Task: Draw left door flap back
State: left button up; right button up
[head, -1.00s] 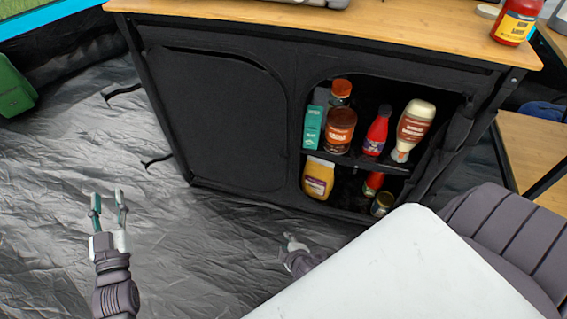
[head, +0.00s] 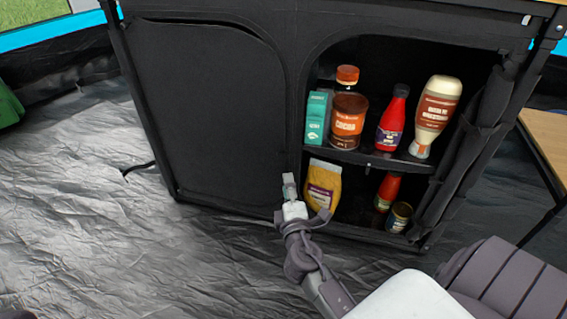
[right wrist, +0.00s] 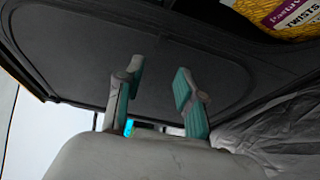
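The left door flap (head: 212,110) is a black fabric panel with a rounded top, hanging closed over the left half of the black cabinet (head: 290,60). My right gripper (head: 289,186) is in front of the cabinet's lower middle, near the flap's lower right corner. In the right wrist view my right gripper (right wrist: 158,84) is open, with nothing between its fingers. The flap (right wrist: 75,55) is behind the fingers there; I cannot tell whether they touch it. My left gripper is out of view.
The right opening shows shelves with a cocoa jar (head: 348,118), a red bottle (head: 392,118), a white-capped bottle (head: 435,115) and a yellow bag (head: 322,186). The right flap (head: 480,125) is gathered at its side. Tent floor (head: 110,240) at left is clear.

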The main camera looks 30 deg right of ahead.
aim_at(283, 156)
jog(key=b+x, duration=0.1)
jog(key=x, duration=0.9)
jog(key=shift+w+d+b, duration=0.15)
jog(key=shift+w+b, duration=0.2)
grip_shut()
jog(key=shift+f, duration=0.1)
